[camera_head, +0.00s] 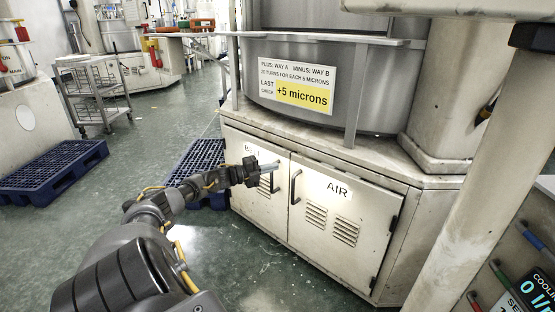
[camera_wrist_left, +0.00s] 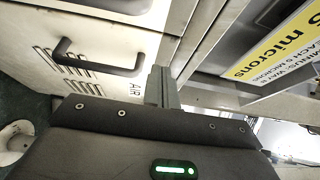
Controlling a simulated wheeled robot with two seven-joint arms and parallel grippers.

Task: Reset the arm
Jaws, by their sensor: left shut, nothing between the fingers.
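My left arm reaches in from the lower left in the head view. My left gripper (camera_head: 268,167) is shut and empty, in front of the left cabinet door (camera_head: 238,152) and near its handle. In the left wrist view the shut fingers (camera_wrist_left: 161,86) point toward the cabinet front. The door marked AIR (camera_head: 338,205) is closed, with a dark handle (camera_head: 295,187) that also shows in the left wrist view (camera_wrist_left: 98,66). I cannot tell whether the fingers touch the door. My right gripper is not in view.
A machine drum with a "+5 microns" sign (camera_head: 303,96) stands above the cabinet. Blue pallets (camera_head: 55,168) lie on the floor at left, and another blue pallet (camera_head: 196,160) lies behind my left arm. A wheeled metal cart (camera_head: 95,97) stands farther back. Green floor is open between them.

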